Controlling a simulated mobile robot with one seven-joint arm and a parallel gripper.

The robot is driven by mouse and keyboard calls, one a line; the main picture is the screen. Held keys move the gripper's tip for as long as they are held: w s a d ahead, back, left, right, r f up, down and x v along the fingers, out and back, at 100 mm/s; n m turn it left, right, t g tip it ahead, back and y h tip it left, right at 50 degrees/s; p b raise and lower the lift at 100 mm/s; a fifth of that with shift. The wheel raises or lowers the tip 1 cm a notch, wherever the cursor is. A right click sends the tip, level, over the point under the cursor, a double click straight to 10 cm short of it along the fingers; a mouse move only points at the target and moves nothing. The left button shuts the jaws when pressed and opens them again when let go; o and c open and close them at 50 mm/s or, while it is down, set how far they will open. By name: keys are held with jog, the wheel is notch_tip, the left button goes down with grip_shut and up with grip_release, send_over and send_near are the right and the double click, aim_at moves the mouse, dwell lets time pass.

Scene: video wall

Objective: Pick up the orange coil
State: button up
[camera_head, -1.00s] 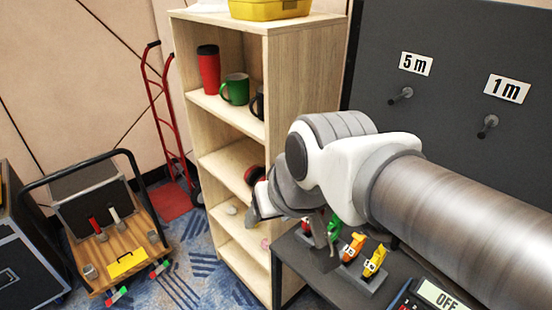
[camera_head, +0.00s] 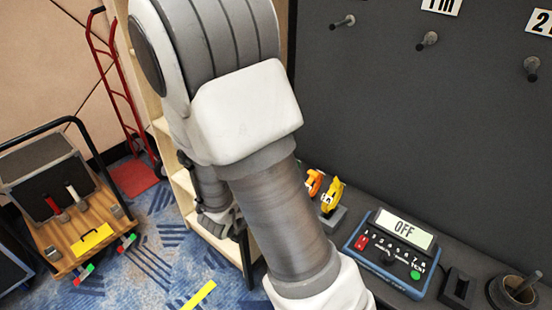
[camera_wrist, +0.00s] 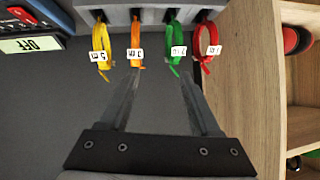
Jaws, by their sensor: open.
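The orange coil (camera_wrist: 135,42) with a white label hangs on a grey rack (camera_wrist: 150,15) in the wrist view, between the yellow coil (camera_wrist: 101,44) and the green coil (camera_wrist: 176,44). A red coil (camera_wrist: 207,42) is at the right end. My gripper (camera_wrist: 160,76) is open and empty. Its left fingertip points toward the orange coil and its right one toward the green coil; contact cannot be told. In the head view the orange coil (camera_head: 314,182) shows partly beside my arm, with the yellow coil (camera_head: 331,197); the green and red coils are hidden there.
A test box (camera_head: 390,250) reading OFF stands on the dark bench, right of the coils. A dark pegboard (camera_head: 400,110) rises behind. A wooden shelf (camera_wrist: 245,90) flanks the bench, with a red and black item (camera_wrist: 297,40). A trolley (camera_head: 75,210) stands left.

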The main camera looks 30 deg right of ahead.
jog(key=d+f, duration=0.1)
jog(key=d, duration=0.3)
jog(key=w+d+f+h+b, duration=0.1)
jog(key=d+f, duration=0.1)
jog(key=d, duration=0.2)
jog(key=d+f+g+h+b, duration=0.1)
jog(key=d+f, duration=0.1)
jog(key=d, duration=0.2)
jog(key=shift+w+f+m, duration=0.1)
jog(key=shift+w+m, duration=0.15)
jog(key=shift+m, duration=0.15)
jog(key=shift+r+b+x, duration=0.15)
jog(key=shift+b+x, duration=0.15)
jog(key=shift+x, duration=1.25)
jog(key=shift+r+b+x, duration=0.15)
jog(key=shift+b+x, duration=0.15)
jog(key=shift+x, duration=1.25)
jog(key=shift+w+d+r, duration=0.1)
grip_shut()
